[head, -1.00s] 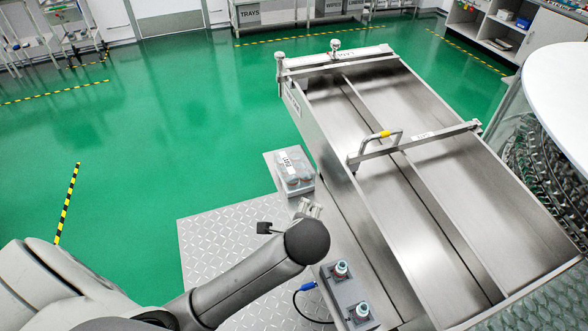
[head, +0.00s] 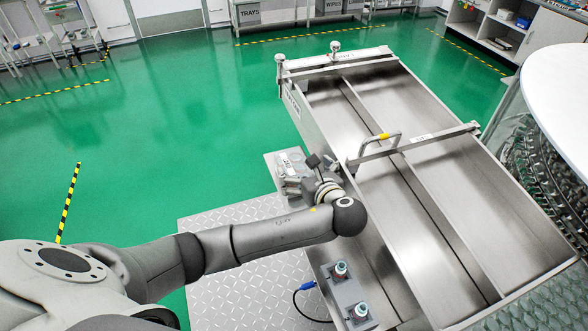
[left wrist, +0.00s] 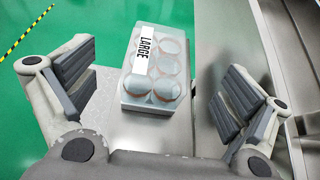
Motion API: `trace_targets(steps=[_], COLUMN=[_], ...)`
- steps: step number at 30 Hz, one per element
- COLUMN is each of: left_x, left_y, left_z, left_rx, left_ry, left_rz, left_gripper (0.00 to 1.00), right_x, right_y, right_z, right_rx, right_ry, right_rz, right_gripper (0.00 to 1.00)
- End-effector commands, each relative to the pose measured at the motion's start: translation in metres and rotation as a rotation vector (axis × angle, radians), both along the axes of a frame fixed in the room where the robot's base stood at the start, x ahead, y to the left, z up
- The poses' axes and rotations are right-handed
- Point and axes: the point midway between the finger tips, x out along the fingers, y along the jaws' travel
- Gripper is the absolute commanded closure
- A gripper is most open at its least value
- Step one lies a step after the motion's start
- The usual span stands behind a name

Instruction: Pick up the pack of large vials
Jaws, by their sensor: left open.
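The pack of large vials (left wrist: 158,72) is a clear box of several round vials with a white label reading LARGE. In the left wrist view it stands on a grey metal ledge, between the two spread fingers of my left gripper (left wrist: 158,92), with a gap on both sides. In the head view the pack (head: 288,160) is partly hidden behind my left gripper (head: 301,177), which is at the near side of it. My left gripper is open and empty. My right gripper is not in view.
A steel tray table (head: 440,190) with long channels and a crossbar with a handle (head: 382,146) stands just right of the pack. A control box with two buttons (head: 347,290) is nearer. A diamond-plate platform (head: 240,245) lies below left. Green floor beyond is clear.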

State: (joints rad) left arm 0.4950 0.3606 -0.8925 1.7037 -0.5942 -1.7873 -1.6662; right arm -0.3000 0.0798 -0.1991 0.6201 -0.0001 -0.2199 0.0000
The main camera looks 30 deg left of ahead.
Motion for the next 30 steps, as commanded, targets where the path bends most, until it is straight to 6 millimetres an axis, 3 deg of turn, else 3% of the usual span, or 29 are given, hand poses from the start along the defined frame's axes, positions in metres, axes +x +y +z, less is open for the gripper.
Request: trace_targets(steps=[3, 22, 30], left_x=[-0.001, 0.041, 0.046], left_y=[0.0, 0.047, 0.052], left_z=[-0.023, -0.044, -0.049], left_rx=[0.001, 0.0, -0.004], left_ry=[0.004, 0.0, -0.001], left_rz=[-0.001, 0.002, 0.0], left_gripper=[0.03, 0.03, 0.03], right_x=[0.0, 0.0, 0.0], right_y=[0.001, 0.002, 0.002], right_z=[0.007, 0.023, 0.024], right_rx=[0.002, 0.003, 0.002], right_ry=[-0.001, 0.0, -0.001], right_rz=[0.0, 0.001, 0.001], right_gripper=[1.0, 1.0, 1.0])
